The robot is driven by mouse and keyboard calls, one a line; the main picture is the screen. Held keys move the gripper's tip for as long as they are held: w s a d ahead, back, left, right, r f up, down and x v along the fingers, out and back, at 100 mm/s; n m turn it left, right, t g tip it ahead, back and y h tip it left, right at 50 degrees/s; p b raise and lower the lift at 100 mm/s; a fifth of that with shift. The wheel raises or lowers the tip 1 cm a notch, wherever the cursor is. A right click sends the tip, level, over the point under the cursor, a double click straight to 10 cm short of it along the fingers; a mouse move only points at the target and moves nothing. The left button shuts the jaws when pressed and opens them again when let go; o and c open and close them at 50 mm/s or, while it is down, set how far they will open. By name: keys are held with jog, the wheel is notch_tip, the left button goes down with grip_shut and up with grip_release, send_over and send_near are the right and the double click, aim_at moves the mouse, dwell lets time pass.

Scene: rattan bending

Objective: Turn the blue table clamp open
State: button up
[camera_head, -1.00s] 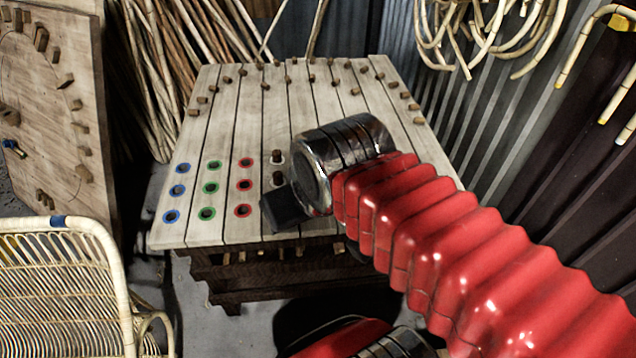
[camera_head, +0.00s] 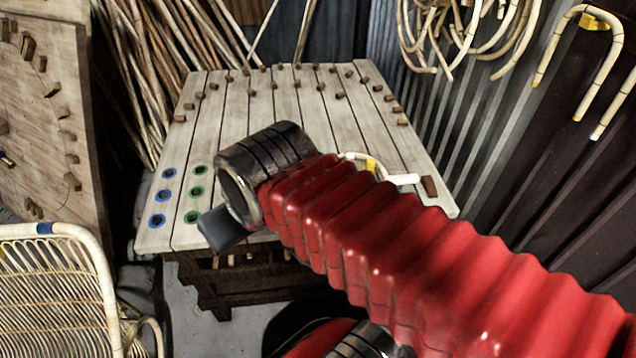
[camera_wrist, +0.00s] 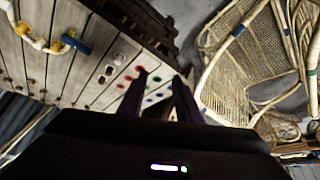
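The blue table clamp (camera_wrist: 76,42) shows in the wrist view at upper left, on the slatted table beside a bent pale rattan piece (camera_wrist: 38,44) with yellow bands. In the head view my arm hides the clamp. Part of the rattan (camera_head: 405,179) shows there past the arm, near the table's right side. My gripper (camera_wrist: 161,77) is open and empty in the wrist view, its two dark fingers apart. It points at the table corner with the coloured holes, away from the clamp. In the head view one dark finger shows over the table's front left.
The table (camera_head: 215,125) has brown pegs at its far end and blue- and green-ringed holes (camera_head: 197,192) at the left. A rattan chair (camera_head: 60,290) stands front left. A peg board (camera_head: 45,120) stands at left. Rattan rods and a corrugated wall (camera_head: 490,140) lie behind and right.

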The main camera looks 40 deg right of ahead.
jog(key=shift+o, duration=1)
jog(key=shift+w, duration=0.1)
jog(key=w+d+f+m+g+y, duration=0.1)
jog(key=w+d+m+g, duration=0.2)
jog(key=w+d+m, duration=1)
jog(key=d+f+m+y, duration=0.1)
jog(key=d+f+m, duration=0.4)
jog(key=d, duration=0.6)
jog(key=d+f+m+y, duration=0.1)
jog(key=d+f+m, duration=0.4)
jog(key=d, duration=0.7)
jog(key=shift+w+f+m+y, duration=0.15)
jog(key=shift+f+m+y, duration=0.25)
jog(key=shift+m, duration=0.5)
jog(key=shift+d, duration=0.1)
